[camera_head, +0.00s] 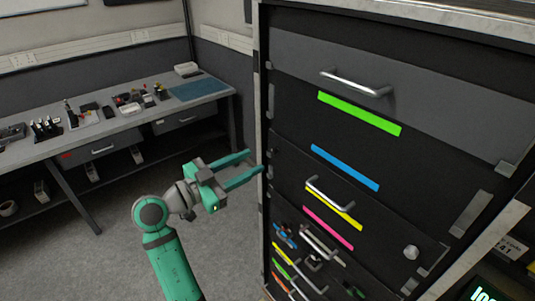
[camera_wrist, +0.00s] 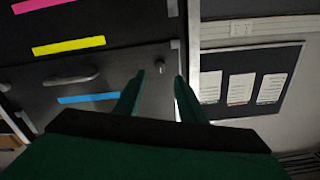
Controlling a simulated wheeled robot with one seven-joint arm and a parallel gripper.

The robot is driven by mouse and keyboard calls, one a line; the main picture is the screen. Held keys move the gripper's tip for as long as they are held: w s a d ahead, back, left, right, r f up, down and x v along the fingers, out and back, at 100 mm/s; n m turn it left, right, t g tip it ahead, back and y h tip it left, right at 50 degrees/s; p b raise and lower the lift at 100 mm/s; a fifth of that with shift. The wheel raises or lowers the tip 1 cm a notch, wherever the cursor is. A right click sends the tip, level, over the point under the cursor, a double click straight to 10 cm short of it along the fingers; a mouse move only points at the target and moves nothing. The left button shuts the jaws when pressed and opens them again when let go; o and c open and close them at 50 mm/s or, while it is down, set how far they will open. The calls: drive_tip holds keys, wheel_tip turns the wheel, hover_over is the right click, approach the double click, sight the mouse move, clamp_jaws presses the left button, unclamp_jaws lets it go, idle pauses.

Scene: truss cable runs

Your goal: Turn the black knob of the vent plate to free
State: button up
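My gripper (camera_head: 255,161) is open and empty, its two green fingers apart and pointing right towards the left edge of the dark drawer cabinet (camera_head: 290,120). In the wrist view my gripper (camera_wrist: 159,80) also shows open, with a dark panel of the cabinet beyond it. A small light-coloured round knob (camera_head: 411,252) sits at the lower right of the cabinet front. In the wrist view a small knob-like piece (camera_wrist: 160,66) shows between the fingertips. I cannot make out a vent plate or a black knob for certain in either view.
The cabinet has bar handles (camera_head: 355,84) and coloured strips (camera_head: 359,113). Small items (camera_head: 285,236) sit at its lower left. A workbench (camera_head: 130,122) with tools stands at the back left. Open grey floor (camera_head: 120,240) lies between. A screen (camera_head: 490,290) shows at the lower right.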

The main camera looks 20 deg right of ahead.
sight(272, 152)
drive_tip(key=x, duration=0.7)
drive_tip(key=shift+f, duration=0.1)
clamp_jaws()
